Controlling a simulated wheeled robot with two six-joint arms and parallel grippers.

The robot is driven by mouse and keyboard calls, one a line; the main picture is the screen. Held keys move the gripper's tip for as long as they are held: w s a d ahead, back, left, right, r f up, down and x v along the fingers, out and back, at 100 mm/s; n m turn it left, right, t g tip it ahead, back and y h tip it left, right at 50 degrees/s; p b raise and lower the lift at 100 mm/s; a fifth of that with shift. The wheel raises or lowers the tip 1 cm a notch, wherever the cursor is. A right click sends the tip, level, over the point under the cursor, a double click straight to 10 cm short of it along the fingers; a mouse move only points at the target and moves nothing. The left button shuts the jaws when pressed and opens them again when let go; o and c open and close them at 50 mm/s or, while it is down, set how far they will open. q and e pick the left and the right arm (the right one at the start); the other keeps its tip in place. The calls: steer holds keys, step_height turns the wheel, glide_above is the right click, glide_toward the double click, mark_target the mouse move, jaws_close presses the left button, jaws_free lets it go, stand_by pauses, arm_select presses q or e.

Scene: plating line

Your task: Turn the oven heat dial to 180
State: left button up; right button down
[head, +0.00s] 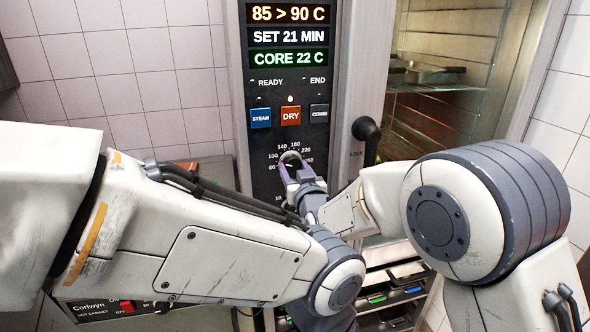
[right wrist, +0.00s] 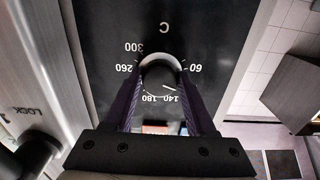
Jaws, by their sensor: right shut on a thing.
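The oven heat dial (head: 290,157) is a round knob on the black control panel, ringed by white numbers. My right gripper (head: 293,168) reaches it from the front, its purple fingers on either side. In the right wrist view the fingers (right wrist: 161,88) are shut on the dial (right wrist: 160,72), and the numbers look upside down. The 100 label is hidden there by a finger. The oven display (head: 290,14) reads 85 > 90 C. My left arm crosses the lower left; its gripper is out of frame.
The blue STEAM, red DRY and grey COMBI buttons (head: 291,116) sit above the dial. A black door handle (head: 366,129) sticks out to its right, beside the LOCK label. The oven door stands open, with a pan (head: 433,73) on a rack. My left arm lies close below the right gripper.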

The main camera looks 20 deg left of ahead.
steer(key=shift+f+m+b, duration=0.1)
steer(key=shift+m+b, duration=0.3)
steer(key=shift+b, duration=0.2)
steer(key=m+b, duration=1.2)
steer(key=b, duration=0.4)
steer(key=m+b, duration=0.2)
steer(key=shift+m+b, duration=0.4)
steer(key=shift+r+m+b, duration=0.3)
steer(key=shift+m+b, duration=0.2)
steer(key=shift+m, duration=0.2)
steer(key=shift+c, duration=1.1)
jaws_free()
